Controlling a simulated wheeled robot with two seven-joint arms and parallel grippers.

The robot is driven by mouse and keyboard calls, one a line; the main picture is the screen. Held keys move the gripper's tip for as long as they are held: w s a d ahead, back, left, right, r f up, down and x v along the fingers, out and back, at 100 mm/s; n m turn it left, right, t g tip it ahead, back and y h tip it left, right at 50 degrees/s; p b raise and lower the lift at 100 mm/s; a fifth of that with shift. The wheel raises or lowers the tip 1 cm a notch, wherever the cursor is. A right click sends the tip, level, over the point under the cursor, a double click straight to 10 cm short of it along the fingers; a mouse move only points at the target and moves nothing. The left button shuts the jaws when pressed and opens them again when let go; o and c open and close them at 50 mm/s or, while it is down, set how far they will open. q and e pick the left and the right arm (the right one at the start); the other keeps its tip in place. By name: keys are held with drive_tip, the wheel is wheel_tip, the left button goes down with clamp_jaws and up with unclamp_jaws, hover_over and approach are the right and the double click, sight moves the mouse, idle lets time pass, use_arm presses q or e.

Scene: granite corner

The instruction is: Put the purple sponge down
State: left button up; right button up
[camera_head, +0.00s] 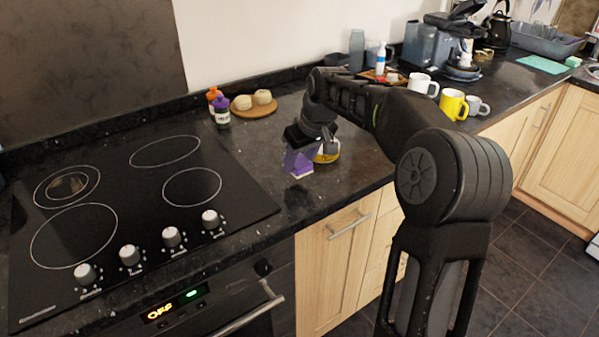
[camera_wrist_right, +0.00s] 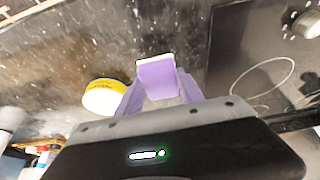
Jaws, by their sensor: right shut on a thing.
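The purple sponge (camera_head: 299,166) has a pale layer along one edge. It is over the black granite counter (camera_head: 255,145), between the hob and a round yellow-labelled tub (camera_head: 328,155). My right gripper (camera_head: 300,152) points down and is shut on the sponge. In the right wrist view the sponge (camera_wrist_right: 157,80) sits between the two fingers, with the tub (camera_wrist_right: 104,98) to its left. I cannot tell whether the sponge touches the counter. My left gripper is not in view.
The black hob (camera_head: 130,200) is on the left. Orange-capped and purple bottles (camera_head: 222,112) and a wooden board (camera_head: 254,107) with pale round items stand at the back. Mugs (camera_head: 453,105) stand at the right. Counter left of the sponge is clear; its front edge is close.

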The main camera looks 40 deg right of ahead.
sight(302, 164)
drive_tip(key=shift+f, duration=1.85)
drive_tip(key=shift+f, duration=0.1)
drive_tip(key=o, duration=1.4)
drive_tip(key=shift+o, duration=0.2)
drive_tip(key=shift+r, duration=0.4)
drive_tip(key=v, duration=1.1)
drive_tip(key=shift+s+r, duration=0.15)
drive_tip(key=shift+r, duration=0.05)
